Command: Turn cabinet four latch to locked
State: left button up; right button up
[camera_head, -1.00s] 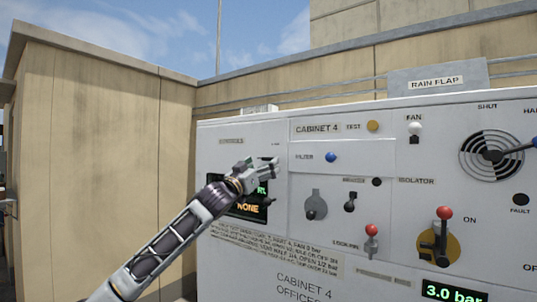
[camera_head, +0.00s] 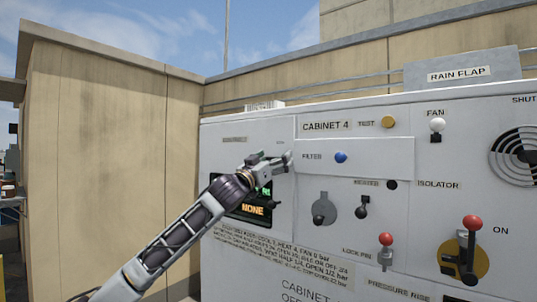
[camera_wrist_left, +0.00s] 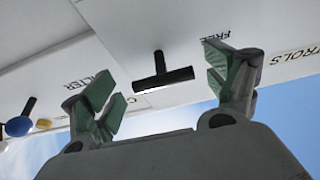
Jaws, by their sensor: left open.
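The cabinet four latch (camera_wrist_left: 163,73) is a black T-shaped handle on the white panel, seen in the left wrist view with a FREE label beside it. Its crossbar lies nearly level in that picture. My left gripper (camera_wrist_left: 163,92) is open, with one green-padded finger on each side of the latch; no contact with it is visible. In the head view my left gripper (camera_head: 278,161) is at the upper left of the cabinet front (camera_head: 228,160), by the FILTER label, and hides the latch. My right gripper is not in view.
Right of my gripper are a blue FILTER button (camera_head: 341,157), a grey knob (camera_head: 322,210), a small black lever (camera_head: 362,207) and a red-topped lock pin (camera_head: 386,246). A lit display (camera_head: 250,209) is partly behind my arm. A tan wall (camera_head: 110,150) stands at left.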

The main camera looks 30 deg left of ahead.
pick_arm(q)
jog(key=c, duration=0.6)
jog(key=shift+a, duration=0.1)
jog(key=c, duration=0.5)
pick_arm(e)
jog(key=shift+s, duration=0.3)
